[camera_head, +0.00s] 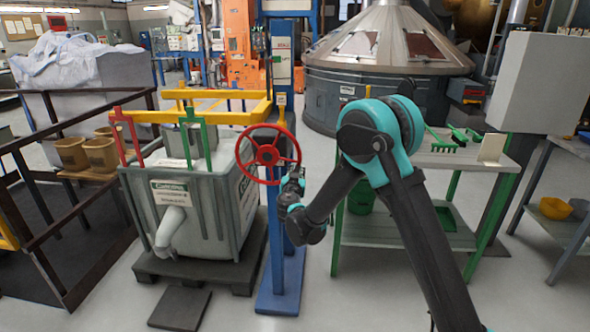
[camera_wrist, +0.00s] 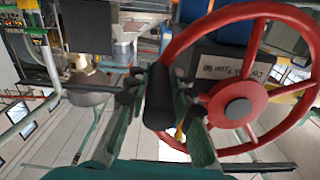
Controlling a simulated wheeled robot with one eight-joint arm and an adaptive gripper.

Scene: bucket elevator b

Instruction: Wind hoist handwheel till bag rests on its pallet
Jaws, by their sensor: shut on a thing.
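The red handwheel (camera_head: 268,155) is mounted on the blue hoist post (camera_head: 283,245). My gripper (camera_head: 297,182) is at the wheel's lower right side. The grey bulk bag (camera_head: 205,205), with a white label and a spout in front, hangs by green and red hooks from the yellow frame (camera_head: 205,116). Its base is at the dark pallet (camera_head: 190,270); I cannot tell whether they touch.
A small dark slab (camera_head: 180,308) lies in front of the pallet. A green-legged bench (camera_head: 425,235) with a green brush stands right of the post, close to my arm. A dark railing (camera_head: 60,215) is on the left.

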